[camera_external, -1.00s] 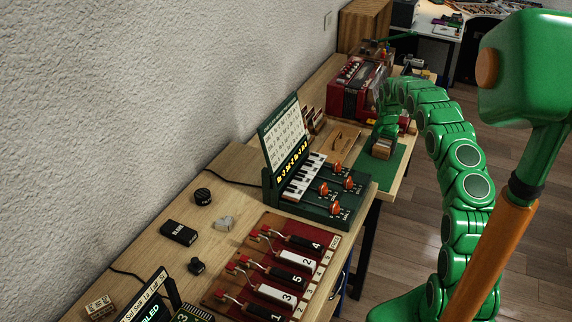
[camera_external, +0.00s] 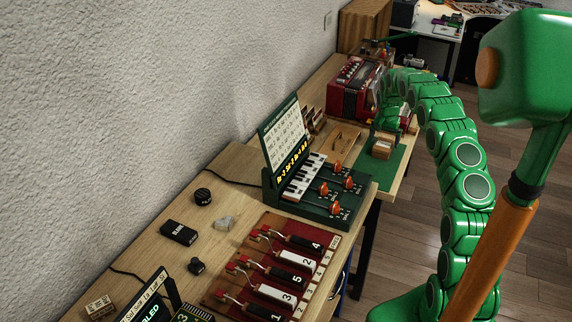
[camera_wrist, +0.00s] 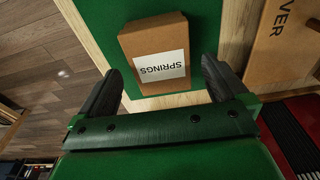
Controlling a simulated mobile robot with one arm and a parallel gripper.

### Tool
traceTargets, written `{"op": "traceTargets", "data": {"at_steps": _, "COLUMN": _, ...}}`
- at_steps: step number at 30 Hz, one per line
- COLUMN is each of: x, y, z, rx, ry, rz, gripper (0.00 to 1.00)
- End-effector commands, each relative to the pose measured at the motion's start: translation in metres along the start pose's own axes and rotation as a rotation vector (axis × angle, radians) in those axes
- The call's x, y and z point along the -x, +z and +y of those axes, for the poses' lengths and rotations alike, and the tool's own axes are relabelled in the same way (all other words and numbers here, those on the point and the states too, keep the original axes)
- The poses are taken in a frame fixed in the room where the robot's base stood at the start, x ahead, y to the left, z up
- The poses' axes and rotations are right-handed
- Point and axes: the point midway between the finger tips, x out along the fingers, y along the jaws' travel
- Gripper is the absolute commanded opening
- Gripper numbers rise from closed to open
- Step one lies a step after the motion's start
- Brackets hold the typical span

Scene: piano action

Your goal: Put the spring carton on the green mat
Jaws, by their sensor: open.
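The spring carton (camera_external: 382,149), a small brown box, rests on the green mat (camera_external: 394,173) on the far table. In the wrist view the carton (camera_wrist: 150,38) shows its white SPRINGS label, upside down, with the green mat (camera_wrist: 206,25) around it. My gripper (camera_wrist: 161,66) is open, with one finger to each side of the view and the carton beyond the fingertips, apart from them. In the external view my gripper (camera_external: 388,130) is small and partly hidden by my arm, just behind and above the carton.
A wooden board or tray (camera_external: 343,137) lies left of the mat; its lettered face (camera_wrist: 284,45) shows in the wrist view. A red accordion (camera_external: 354,88) stands behind. A green keyboard device (camera_external: 318,187) stands on the nearer table. The floor lies right of the tables.

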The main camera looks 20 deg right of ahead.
Motion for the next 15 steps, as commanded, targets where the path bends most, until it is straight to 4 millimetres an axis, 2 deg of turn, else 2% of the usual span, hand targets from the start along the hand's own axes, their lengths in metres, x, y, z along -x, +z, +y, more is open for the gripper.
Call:
{"op": "traceTargets", "data": {"at_steps": 9, "x": 0.060, "y": -0.001, "z": -0.001, "rx": 0.001, "ry": -0.003, "rz": 0.005, "gripper": 1.00}}
{"op": "traceTargets", "data": {"at_steps": 15, "x": 0.080, "y": 0.000, "z": 0.000, "rx": 0.000, "ry": 0.000, "rz": 0.000, "gripper": 1.00}}
